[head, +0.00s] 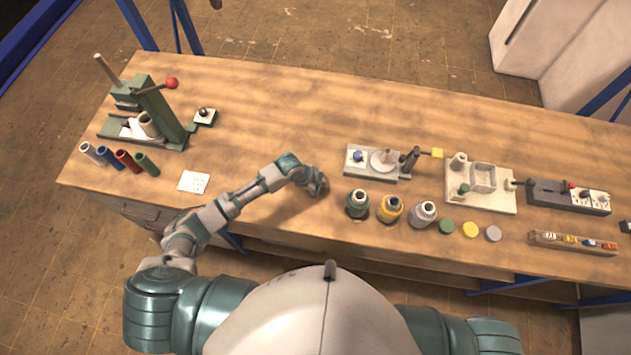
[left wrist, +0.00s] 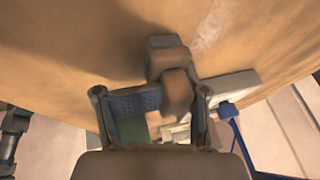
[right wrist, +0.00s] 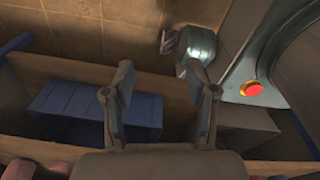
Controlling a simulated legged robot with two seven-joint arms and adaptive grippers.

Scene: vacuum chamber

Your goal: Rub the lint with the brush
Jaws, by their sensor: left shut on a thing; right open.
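My left gripper (head: 318,187) is low over the front middle of the bench, left of the green spool. In the left wrist view, its two fingers (left wrist: 152,105) stand apart with a thing held between them. A blue-grey dotted bar (left wrist: 138,103) and brown blocks (left wrist: 176,88) show there; I cannot tell whether either is the brush. I cannot make out the lint. My right gripper (right wrist: 160,105) is open and empty, away from the bench top, and out of the head view.
A green press (head: 155,110) stands at the left, with several coloured tubes (head: 127,160) and a white card (head: 193,182) in front. The middle back is clear.

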